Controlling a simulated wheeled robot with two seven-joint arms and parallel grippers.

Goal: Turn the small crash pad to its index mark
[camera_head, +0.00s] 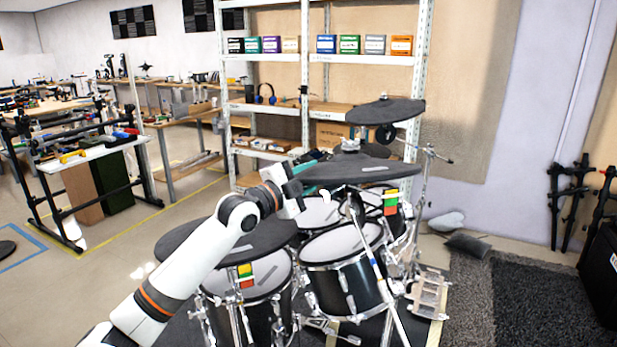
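Several dark cymbal pads stand over a drum kit. A small one (385,112) is highest, on a stand at the back right. A wider one (365,172) sits below it, with a short pale line on its top. A third pad (215,248) is at the lower left, partly behind my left arm. I cannot tell for sure which is the small crash pad. My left gripper (308,176) is at the left edge of the wider pad; whether it touches or grips the rim is unclear. My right gripper is out of view.
Drums (345,270) stand below the pads, with chrome stands around them. A red, yellow and green tag (390,202) hangs under the wider pad; a similar tag (245,276) is at the lower left. Shelves (365,60) stand behind. Carpet (540,300) lies open at the right.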

